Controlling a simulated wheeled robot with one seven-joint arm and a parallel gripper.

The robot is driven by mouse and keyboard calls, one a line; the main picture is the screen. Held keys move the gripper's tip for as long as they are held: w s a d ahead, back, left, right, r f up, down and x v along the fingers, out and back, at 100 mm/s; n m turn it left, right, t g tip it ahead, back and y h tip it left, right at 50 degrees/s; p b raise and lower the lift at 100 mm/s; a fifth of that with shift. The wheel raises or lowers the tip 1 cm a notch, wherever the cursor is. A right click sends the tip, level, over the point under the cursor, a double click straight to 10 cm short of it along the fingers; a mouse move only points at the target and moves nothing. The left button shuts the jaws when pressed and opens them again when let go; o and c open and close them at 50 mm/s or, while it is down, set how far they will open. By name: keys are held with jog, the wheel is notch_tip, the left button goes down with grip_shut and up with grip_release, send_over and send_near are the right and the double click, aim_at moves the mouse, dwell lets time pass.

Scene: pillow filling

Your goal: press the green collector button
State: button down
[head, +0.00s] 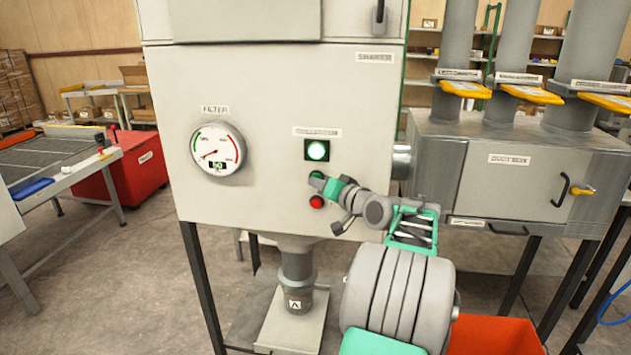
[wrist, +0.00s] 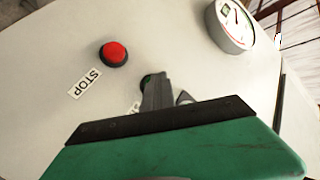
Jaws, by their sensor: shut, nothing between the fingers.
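The red button also shows in the wrist view (wrist: 114,53), left of the fingers.
A filter gauge (head: 217,148) is on the panel to the left. The dust box (head: 515,185) with yellow-handled gates (head: 531,94) stands at the right. A red bin (head: 137,165) is at the left, and an orange bin (head: 495,336) is low at the right.

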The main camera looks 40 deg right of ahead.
jog(key=shift+s+a+b, duration=0.5)
jog(key=shift+s+a, duration=0.05)
jog(key=shift+a, duration=0.15)
jog(key=s+a+b, duration=0.1)
jog(key=a, duration=0.1)
jog(key=s+a+b, duration=0.1)
jog(key=s+a, duration=0.1)
dwell(0.3)
dwell(0.5)
